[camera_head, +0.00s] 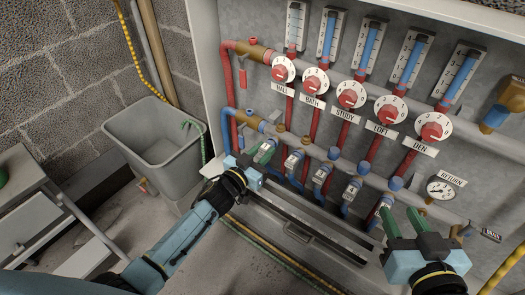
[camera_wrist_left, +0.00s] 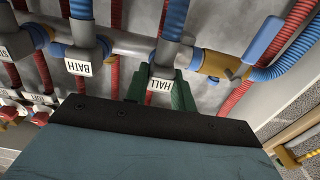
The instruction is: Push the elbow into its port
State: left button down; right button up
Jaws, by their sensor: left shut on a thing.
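My left gripper (camera_head: 262,156) is at the left end of the lower grey manifold pipe (camera_head: 345,165). In the left wrist view its green fingers (camera_wrist_left: 160,93) are on both sides of the grey elbow labelled HALL (camera_wrist_left: 163,72), shut on it. The elbow is at the grey pipe (camera_wrist_left: 132,42), in line with a blue hose (camera_wrist_left: 173,18); whether it is fully seated I cannot tell. The elbow labelled BATH (camera_wrist_left: 85,58) sits beside it. My right gripper (camera_head: 403,222) is empty, its green fingers apart, at the lower right before the panel.
Red dials (camera_head: 350,95) and gauges line the panel above. A pressure gauge (camera_head: 440,188) is near my right gripper. A grey bin (camera_head: 160,145) stands left, with a cabinet (camera_head: 28,200) nearer. Blue and red hoses crowd the manifold.

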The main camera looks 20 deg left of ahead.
pick_arm(q)
jog(key=shift+w+d, duration=0.1)
jog(key=shift+w, duration=0.2)
dwell(0.7)
jog(key=c, duration=1.1)
grip_release()
jog(key=shift+s, duration=0.1)
jog(key=p+v, duration=0.4)
jog(key=v, duration=0.9)
jog(key=shift+p, duration=0.3)
jog(key=shift+s+r, duration=0.1)
